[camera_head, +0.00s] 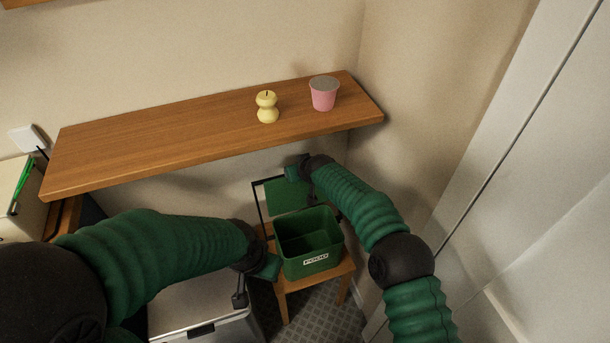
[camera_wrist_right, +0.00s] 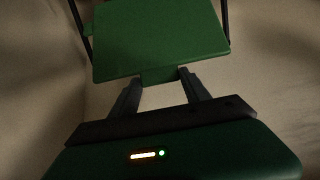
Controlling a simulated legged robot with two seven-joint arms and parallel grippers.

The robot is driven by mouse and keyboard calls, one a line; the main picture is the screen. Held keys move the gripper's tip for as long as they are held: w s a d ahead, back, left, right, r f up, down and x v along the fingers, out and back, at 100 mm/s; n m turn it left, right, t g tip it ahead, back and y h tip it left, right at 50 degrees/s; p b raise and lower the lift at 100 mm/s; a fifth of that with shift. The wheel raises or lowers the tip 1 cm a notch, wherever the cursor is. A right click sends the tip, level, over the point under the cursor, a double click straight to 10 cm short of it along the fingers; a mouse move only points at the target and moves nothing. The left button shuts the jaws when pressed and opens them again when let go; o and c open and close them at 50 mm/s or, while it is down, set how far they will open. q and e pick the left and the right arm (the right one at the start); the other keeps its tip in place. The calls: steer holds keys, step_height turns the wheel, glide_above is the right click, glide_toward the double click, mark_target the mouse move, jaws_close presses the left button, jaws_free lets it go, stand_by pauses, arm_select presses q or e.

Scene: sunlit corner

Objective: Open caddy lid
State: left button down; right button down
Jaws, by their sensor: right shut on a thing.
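The green caddy (camera_head: 312,262) stands upright on a small wooden stool, its white label facing me. Its open top shows an empty-looking inside. The green lid (camera_head: 287,197) is raised behind the opening, with a thin black handle (camera_head: 257,205) standing beside it. My right gripper (camera_head: 300,180) is up at the lid. In the right wrist view, the fingers (camera_wrist_right: 158,77) are shut on a small tab at the edge of the lid (camera_wrist_right: 160,38). My left gripper (camera_head: 258,276) is low at the caddy's left side; its fingers are too unclear to read.
A wooden shelf (camera_head: 190,138) runs above the caddy, holding a yellow candle-like object (camera_head: 267,107) and a pink cup (camera_head: 323,95). The stool (camera_head: 292,285) is close to the right wall. A pale lidded bin (camera_head: 200,305) stands left of it, under my left arm.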

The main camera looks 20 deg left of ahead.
steer(key=shift+w+a+r, duration=0.15)
steer(key=shift+w+r, duration=0.25)
steer(key=shift+w, duration=0.1)
steer(key=shift+w+a+r, duration=0.1)
steer(key=shift+a, duration=0.15)
steer(key=c, duration=0.9)
jaws_free()
steer(key=o, duration=0.4)
steer(key=shift+s+d, duration=0.1)
steer(key=shift+s, duration=0.1)
steer(key=shift+f, duration=0.2)
steer(key=v, duration=1.6)
steer(key=shift+s+d+r, duration=0.2)
steer(key=shift+r, duration=0.05)
